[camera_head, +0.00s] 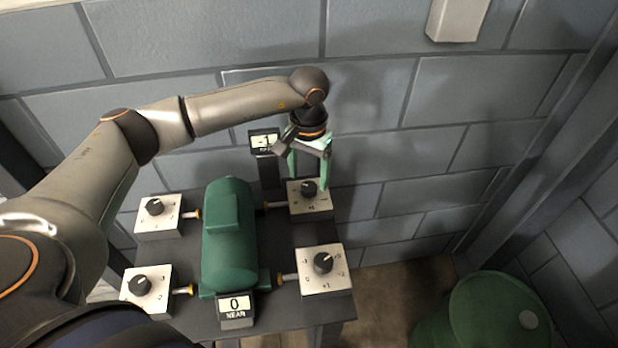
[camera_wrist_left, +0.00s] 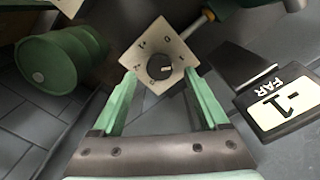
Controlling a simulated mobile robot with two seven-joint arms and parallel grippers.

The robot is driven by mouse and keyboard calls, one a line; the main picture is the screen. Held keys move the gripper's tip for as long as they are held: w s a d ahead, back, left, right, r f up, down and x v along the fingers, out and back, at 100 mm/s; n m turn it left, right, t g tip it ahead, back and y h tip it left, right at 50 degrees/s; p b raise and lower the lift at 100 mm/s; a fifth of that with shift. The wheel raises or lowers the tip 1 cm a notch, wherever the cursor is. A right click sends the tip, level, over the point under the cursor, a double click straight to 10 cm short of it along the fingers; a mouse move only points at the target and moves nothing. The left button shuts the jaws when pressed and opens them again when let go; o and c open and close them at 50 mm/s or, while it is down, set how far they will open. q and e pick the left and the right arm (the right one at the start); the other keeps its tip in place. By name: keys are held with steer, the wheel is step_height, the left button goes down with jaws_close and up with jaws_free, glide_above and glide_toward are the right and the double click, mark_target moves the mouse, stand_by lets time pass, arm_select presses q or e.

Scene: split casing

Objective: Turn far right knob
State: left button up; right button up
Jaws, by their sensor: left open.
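The far right knob (camera_head: 309,188) is a black dial on a white square plate (camera_head: 322,205) at the back right of the green motor casing. My left gripper (camera_head: 308,182) is above this plate, pointing down, with its green fingers on either side of the knob. In the left wrist view the knob (camera_wrist_left: 161,67) shows between and just beyond the fingertips of the left gripper (camera_wrist_left: 165,78), which are apart. I cannot tell whether a finger touches the knob. The far display (camera_head: 264,142) reads -1; it also shows in the left wrist view (camera_wrist_left: 285,100). My right gripper is not in view.
The green casing (camera_head: 229,240) stands mid-table. Other knobs are at near right (camera_head: 323,262), far left (camera_head: 155,207) and near left (camera_head: 141,285). The near display (camera_head: 235,308) reads 0. A green barrel (camera_head: 490,315) stands at right. A block wall rises behind the table.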

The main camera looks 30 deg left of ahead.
mark_target(309, 190)
arm_select(q)
steer(key=shift+f, duration=1.5)
steer(key=shift+c, duration=0.2)
jaws_close()
